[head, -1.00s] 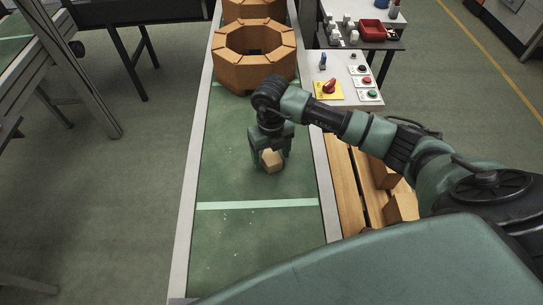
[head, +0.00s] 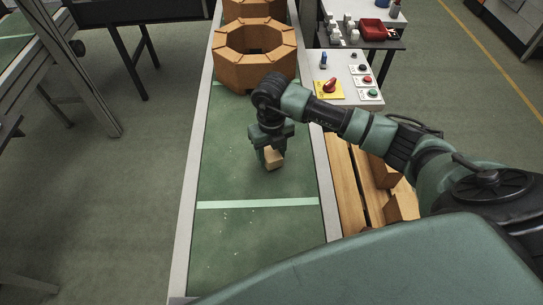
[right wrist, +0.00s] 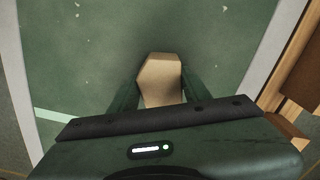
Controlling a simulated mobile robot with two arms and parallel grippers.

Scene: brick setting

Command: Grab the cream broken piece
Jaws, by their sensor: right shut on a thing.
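The cream broken piece (head: 273,158) is a small tan block with angled faces at the green conveyor belt. My right gripper (head: 270,154) comes down over it from above and is shut on it. In the right wrist view the piece (right wrist: 161,80) sits between the two fingers (right wrist: 160,94), its far end sticking out past them. Whether its underside touches the belt I cannot tell. My left gripper does not show.
A ring of orange bricks (head: 229,72) stands farther up the belt. A control panel with a red switch (head: 330,85) and a wooden pallet with bricks (head: 347,180) lie to the right.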

